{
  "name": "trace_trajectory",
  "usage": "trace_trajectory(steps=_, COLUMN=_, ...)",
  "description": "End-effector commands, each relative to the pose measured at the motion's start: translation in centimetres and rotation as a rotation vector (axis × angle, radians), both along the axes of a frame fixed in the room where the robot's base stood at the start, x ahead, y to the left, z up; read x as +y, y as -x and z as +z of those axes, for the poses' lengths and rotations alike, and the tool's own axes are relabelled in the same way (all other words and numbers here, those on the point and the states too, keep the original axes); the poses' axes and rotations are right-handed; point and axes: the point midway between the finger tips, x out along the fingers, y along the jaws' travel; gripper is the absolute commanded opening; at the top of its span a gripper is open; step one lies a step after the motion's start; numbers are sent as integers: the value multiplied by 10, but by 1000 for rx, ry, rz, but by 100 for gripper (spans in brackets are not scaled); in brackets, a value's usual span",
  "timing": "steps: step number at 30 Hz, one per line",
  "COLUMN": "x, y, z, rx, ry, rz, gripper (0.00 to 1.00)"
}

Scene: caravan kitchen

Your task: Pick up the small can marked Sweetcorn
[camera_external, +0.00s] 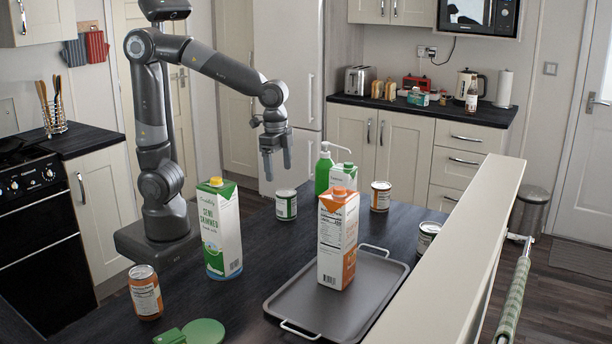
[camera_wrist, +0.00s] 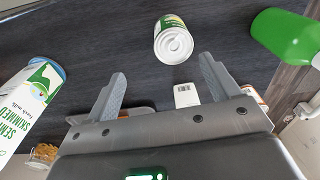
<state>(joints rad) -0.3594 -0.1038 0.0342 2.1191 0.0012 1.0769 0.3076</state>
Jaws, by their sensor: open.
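A small can with a green and white label (camera_external: 286,205) stands upright on the dark counter, just beyond the milk carton. In the wrist view the can (camera_wrist: 173,40) shows its pale lid and green band, ahead of my fingertips. Its wording is too small to read. My gripper (camera_external: 277,165) is open and empty, pointing down above and a little left of this can, apart from it. In the wrist view my gripper (camera_wrist: 163,72) has its fingers spread wide. Other small cans are an orange-label can (camera_external: 380,196) and a partly hidden pale can (camera_external: 427,237); their names are unreadable.
A semi-skimmed milk carton (camera_external: 221,230) stands left of the can. A green pump bottle (camera_external: 323,172) stands close on its right. An orange carton (camera_external: 337,240) stands on a grey tray (camera_external: 380,270). An orange can (camera_external: 146,292) is at the front left. A pale ledge (camera_external: 460,240) borders the right.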

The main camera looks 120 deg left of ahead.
Motion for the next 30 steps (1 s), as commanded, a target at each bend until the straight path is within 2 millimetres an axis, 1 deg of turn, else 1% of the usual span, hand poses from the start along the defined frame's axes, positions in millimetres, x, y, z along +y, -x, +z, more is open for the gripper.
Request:
trace_trajectory(steps=1, x=9, y=-3, z=-5, rx=17, ry=6, rz=6, gripper=81)
trace_trajectory(steps=3, x=16, y=-6, z=-9, rx=34, ry=12, rz=8, gripper=81)
trace_trajectory(steps=6, x=22, y=-8, z=-13, rx=46, ry=16, rz=9, gripper=81)
trace_trajectory(steps=8, x=23, y=-8, z=-19, rx=50, ry=18, rz=9, gripper=81)
trace_trajectory(steps=15, x=23, y=-8, z=-56, rx=50, ry=19, rz=9, gripper=81)
trace_trajectory(steps=23, x=23, y=-8, z=-78, rx=49, ry=18, rz=9, gripper=81)
trace_trajectory(steps=27, x=22, y=-9, z=-100, rx=50, ry=19, rz=9, gripper=81)
trace_trajectory(steps=30, x=22, y=-9, z=-113, rx=49, ry=19, rz=9, gripper=81)
